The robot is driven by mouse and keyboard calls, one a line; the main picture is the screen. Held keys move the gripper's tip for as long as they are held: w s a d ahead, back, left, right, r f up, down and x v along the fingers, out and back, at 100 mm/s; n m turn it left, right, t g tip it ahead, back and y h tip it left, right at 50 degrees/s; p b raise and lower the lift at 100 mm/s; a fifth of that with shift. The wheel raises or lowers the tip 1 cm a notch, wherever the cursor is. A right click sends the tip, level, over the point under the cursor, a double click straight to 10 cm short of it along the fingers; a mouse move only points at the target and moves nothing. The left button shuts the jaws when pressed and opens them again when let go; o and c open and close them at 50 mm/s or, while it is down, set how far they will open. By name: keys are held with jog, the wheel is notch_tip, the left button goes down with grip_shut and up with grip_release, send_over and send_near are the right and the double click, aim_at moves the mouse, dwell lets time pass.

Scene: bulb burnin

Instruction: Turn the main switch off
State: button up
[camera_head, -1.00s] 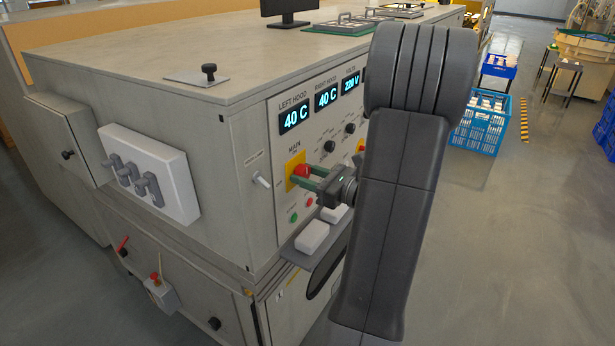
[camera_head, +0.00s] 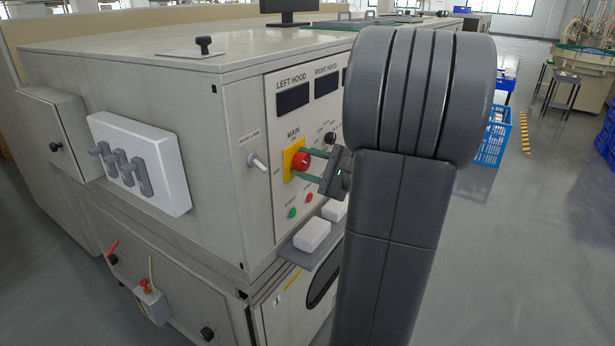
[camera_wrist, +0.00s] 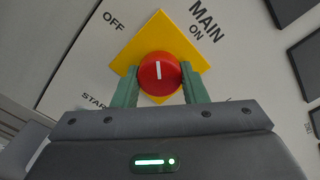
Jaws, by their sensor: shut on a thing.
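The main switch is a red round knob (camera_head: 301,160) on a yellow plate (camera_head: 289,168), on the front panel of the grey cabinet. In the wrist view the knob (camera_wrist: 159,72) has a white mark pointing straight up, between the OFF label at upper left and the ON label at upper right. My gripper (camera_wrist: 158,88) is shut on the knob, with one green finger on each side. In the head view the fingers reach the knob from the right. Both hood displays (camera_head: 293,98) are dark. My arm hides the panel's right part.
A toggle lever (camera_head: 258,162) sticks out left of the switch. Green (camera_head: 292,212) and red (camera_head: 309,197) buttons sit below, above a shelf with white blocks (camera_head: 312,234).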

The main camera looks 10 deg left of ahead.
jog(key=n+b, duration=0.1)
jog(key=b, duration=0.1)
jog(key=n+b, duration=0.4)
jog(key=shift+f, duration=0.25)
jog(key=n+b, duration=0.2)
jog(key=shift+r+n, duration=0.15)
jog(key=shift+n, duration=0.15)
jog(key=shift+r+b, duration=0.1)
jog(key=shift+b, duration=0.25)
jog(key=o, duration=1)
jog(key=p+v, duration=0.3)
jog(key=v, duration=1.1)
jog(key=shift+a, duration=0.15)
jog(key=b+x, duration=0.3)
jog(key=x, duration=1)
jog(key=shift+w+a, duration=0.15)
jog(key=shift+a, duration=0.15)
